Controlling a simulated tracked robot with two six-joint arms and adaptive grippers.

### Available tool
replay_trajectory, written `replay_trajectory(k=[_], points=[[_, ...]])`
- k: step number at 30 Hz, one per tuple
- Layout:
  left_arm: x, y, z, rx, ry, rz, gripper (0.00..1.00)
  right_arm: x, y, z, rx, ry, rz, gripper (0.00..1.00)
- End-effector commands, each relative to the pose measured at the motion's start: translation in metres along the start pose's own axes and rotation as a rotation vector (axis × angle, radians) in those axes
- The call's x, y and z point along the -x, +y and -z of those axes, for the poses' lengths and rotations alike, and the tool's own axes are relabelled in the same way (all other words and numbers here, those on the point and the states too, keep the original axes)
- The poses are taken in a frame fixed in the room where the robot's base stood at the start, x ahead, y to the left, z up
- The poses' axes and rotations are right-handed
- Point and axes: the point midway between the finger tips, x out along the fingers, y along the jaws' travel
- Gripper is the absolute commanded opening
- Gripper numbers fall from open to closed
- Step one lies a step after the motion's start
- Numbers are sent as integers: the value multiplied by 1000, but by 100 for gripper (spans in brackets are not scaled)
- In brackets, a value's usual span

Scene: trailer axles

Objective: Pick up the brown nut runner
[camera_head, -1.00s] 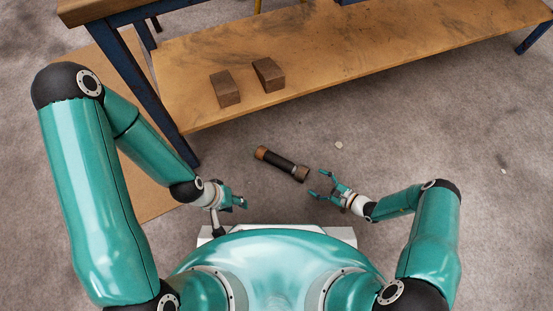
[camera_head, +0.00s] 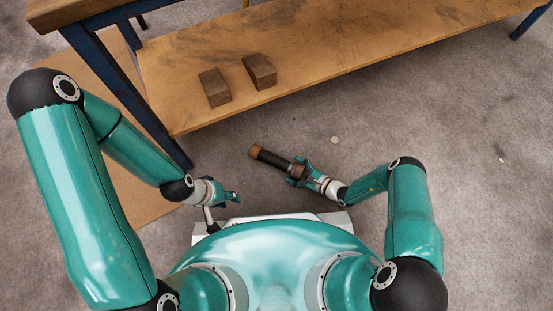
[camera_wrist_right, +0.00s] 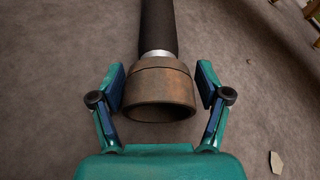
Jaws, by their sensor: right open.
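The brown nut runner (camera_head: 272,159) lies on the floor below the bench, a dark tube with brown ends. In the right wrist view its brown socket end (camera_wrist_right: 158,88) sits between the open fingers, with the dark shaft running away toward the top. My right gripper (camera_head: 298,170) is open around that end, with a gap on each side; in the wrist view the fingers (camera_wrist_right: 160,88) do not touch it. My left gripper (camera_head: 236,197) hangs over the floor to the left, apart from the nut runner; its fingers are too small to judge.
A wooden bench with a low shelf (camera_head: 340,60) and blue legs (camera_head: 130,95) stands beyond the nut runner. Two brown blocks (camera_head: 215,87) (camera_head: 260,70) rest on the shelf. A small pale chip (camera_head: 334,140) lies on the floor. Open floor lies to the right.

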Motion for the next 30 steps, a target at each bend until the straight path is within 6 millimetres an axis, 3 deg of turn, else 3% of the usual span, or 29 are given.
replay_trajectory(k=[2, 15, 30], points=[[0, 0, 0, 0, 0, 0, 40, -1, 0, -1, 1, -1, -2, 74], [0, 0, 0, 0, 0, 0, 40, -2, 0, -1, 3, -2, -4, 1], [8, 3, 0, 0, 0, 0, 40, 2, -5, -12, 5, -6, -4, 0]])
